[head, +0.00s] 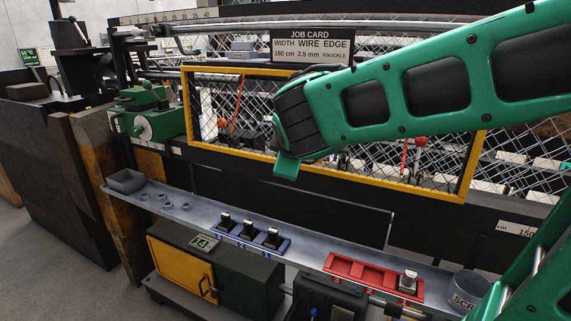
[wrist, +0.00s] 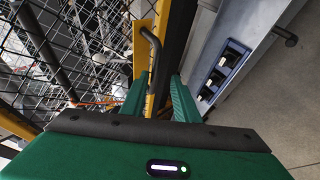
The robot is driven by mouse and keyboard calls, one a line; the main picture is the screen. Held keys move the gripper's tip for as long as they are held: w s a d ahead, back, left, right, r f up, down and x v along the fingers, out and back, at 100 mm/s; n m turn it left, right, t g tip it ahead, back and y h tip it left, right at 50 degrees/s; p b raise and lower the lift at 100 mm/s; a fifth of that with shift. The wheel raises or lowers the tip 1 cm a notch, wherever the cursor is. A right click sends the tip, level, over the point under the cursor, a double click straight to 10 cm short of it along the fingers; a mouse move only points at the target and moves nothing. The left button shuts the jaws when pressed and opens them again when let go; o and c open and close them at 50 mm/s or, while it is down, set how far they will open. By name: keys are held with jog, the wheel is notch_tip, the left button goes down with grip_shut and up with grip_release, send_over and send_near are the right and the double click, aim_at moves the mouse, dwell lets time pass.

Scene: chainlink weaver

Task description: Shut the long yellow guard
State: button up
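The long yellow guard (head: 225,151) is a yellow frame with wire mesh, standing across the front of the machine in the head view. My gripper (head: 287,166) is at its lower edge, left of the middle, and my arm covers part of the mesh and top rail. In the wrist view my gripper (wrist: 158,88) has its two green fingers apart. A dark bent handle (wrist: 153,48) on a yellow plate reaches down between the fingertips, beside the yellow frame bar. The fingers do not look closed on it; contact cannot be told.
A metal shelf (head: 185,208) runs below the guard, with a blue tray (head: 246,241) and a red tray (head: 345,268) holding small parts. A job card (head: 312,47) stands above the guard. A green vice-like unit (head: 145,117) is at its left. Floor is clear at lower left.

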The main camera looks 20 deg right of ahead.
jog(key=v, duration=0.9)
jog(key=shift+s, duration=0.1)
